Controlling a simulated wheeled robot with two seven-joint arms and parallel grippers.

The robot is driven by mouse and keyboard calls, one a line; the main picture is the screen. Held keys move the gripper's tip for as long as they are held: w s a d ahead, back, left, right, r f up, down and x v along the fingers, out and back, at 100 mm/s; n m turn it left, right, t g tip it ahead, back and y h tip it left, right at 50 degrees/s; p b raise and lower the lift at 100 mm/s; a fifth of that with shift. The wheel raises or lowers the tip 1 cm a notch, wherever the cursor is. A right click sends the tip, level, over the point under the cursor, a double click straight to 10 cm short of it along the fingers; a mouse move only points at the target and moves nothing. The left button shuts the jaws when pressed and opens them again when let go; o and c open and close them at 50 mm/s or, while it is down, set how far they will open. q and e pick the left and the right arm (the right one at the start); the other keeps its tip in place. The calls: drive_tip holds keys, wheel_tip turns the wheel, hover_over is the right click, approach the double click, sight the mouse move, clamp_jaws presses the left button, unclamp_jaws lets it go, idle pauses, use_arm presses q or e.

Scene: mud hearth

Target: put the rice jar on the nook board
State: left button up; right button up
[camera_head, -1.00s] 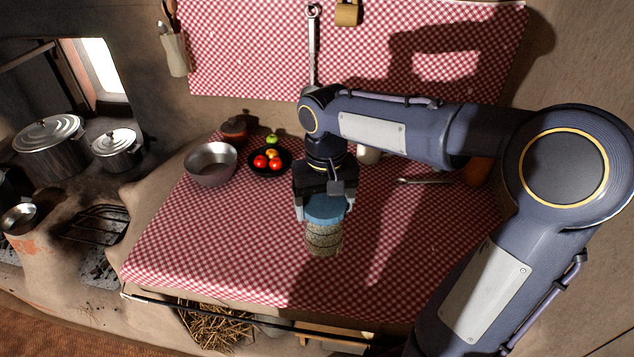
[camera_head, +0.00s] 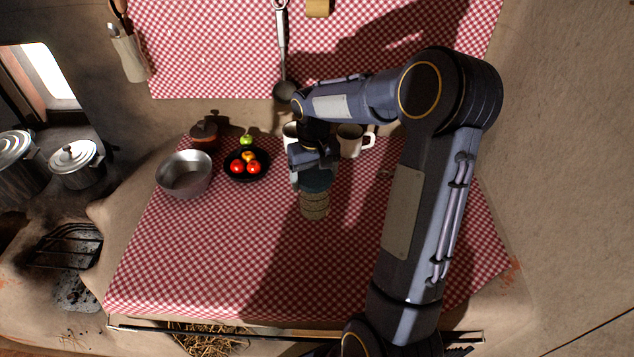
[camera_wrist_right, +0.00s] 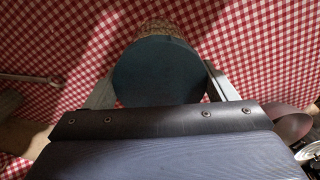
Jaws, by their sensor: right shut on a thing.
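The rice jar (camera_head: 315,204), with pale speckled contents and a blue lid (camera_head: 315,181), is over the middle of the checked cloth in the head view. My right gripper (camera_head: 313,172) is shut on it near the lid. In the right wrist view the round lid (camera_wrist_right: 160,70) sits between the two fingers, and the speckled side (camera_wrist_right: 160,26) shows beyond it. I cannot tell how far the jar's base is above the cloth. The nook board is not clearly visible now; straw (camera_head: 205,338) shows under the counter's front edge. My left gripper is not in view.
A metal pan (camera_head: 185,175), a dark plate (camera_head: 247,176) with tomatoes and a lidded clay pot (camera_head: 204,136) stand at the left of the cloth (camera_head: 200,250). A mug (camera_head: 350,140) stands behind the gripper. A rail (camera_head: 280,335) runs along the front edge.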

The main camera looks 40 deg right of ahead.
drive_tip(key=shift+w+d+f, duration=0.25)
drive_tip(key=shift+d+f, duration=0.15)
drive_tip(key=shift+f, duration=0.1)
drive_tip(key=shift+w+d+f, duration=0.2)
drive_tip(key=shift+d+f, duration=0.15)
drive_tip(key=shift+f, duration=0.1)
drive_tip(key=shift+d+f+p, duration=0.15)
drive_tip(key=shift+f+p, duration=0.2)
drive_tip(key=shift+f, duration=1.45)
drive_tip(key=shift+f, duration=0.2)
drive_tip(key=o, duration=1.6)
drive_tip(key=shift+r, duration=0.1)
